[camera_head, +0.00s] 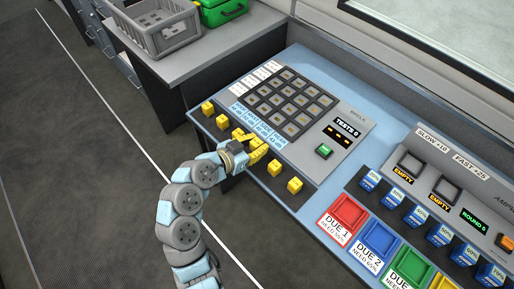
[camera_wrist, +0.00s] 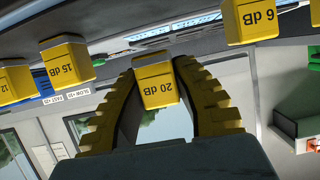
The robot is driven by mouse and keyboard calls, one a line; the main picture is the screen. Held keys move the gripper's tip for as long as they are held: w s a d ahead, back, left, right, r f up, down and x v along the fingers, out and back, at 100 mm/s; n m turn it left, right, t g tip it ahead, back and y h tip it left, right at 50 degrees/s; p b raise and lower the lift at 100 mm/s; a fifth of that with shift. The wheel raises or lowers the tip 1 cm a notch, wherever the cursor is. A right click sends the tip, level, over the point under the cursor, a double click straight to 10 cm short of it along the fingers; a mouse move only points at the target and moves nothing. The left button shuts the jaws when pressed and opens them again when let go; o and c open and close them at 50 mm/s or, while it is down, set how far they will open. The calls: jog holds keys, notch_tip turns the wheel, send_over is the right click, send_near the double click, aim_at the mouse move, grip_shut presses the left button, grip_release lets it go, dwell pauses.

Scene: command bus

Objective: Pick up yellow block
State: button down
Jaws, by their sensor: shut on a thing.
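Several yellow blocks stand in a row along the front of the grey console, among them one at the near end (camera_head: 294,185) and one at the far end (camera_head: 208,108). My gripper (camera_head: 246,150) is at the middle of this row in the head view. Blocks marked 15 dB (camera_wrist: 67,65) and 6 dB (camera_wrist: 255,18) are on either side, apart from the fingers.
Behind the row is a panel with a grid of dark square sockets (camera_head: 290,98) and a green button (camera_head: 324,151). To the right are coloured DUE trays, such as the red one (camera_head: 346,212), and blue blocks (camera_head: 395,196). A grey crate (camera_head: 160,28) stands on the back-left counter.

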jog(key=s+a+r, duration=0.1)
jog(key=s+r, duration=0.9)
jog(key=s, duration=0.4)
jog(key=n+t+y, duration=0.4)
jog(key=n+y, duration=0.2)
send_over(259, 142)
jog(key=f, duration=0.3)
jog(key=shift+w+a, duration=0.2)
jog(key=shift+w, duration=0.05)
jog(key=shift+r+p, duration=0.35)
jog(key=shift+p, duration=0.4)
jog(key=p, duration=0.3)
jog(key=shift+s+d+r+y, duration=0.2)
jog(key=shift+d+r+y, duration=0.05)
jog(key=shift+r+y, duration=0.1)
jog(key=s+f+n+y+p, duration=0.2)
jog(key=s+p, duration=0.5)
jog(key=p, duration=0.5)
jog(key=shift+s+a+n+y, duration=0.35)
jog(key=shift+n+y, duration=0.2)
jog(key=shift+n, duration=0.05)
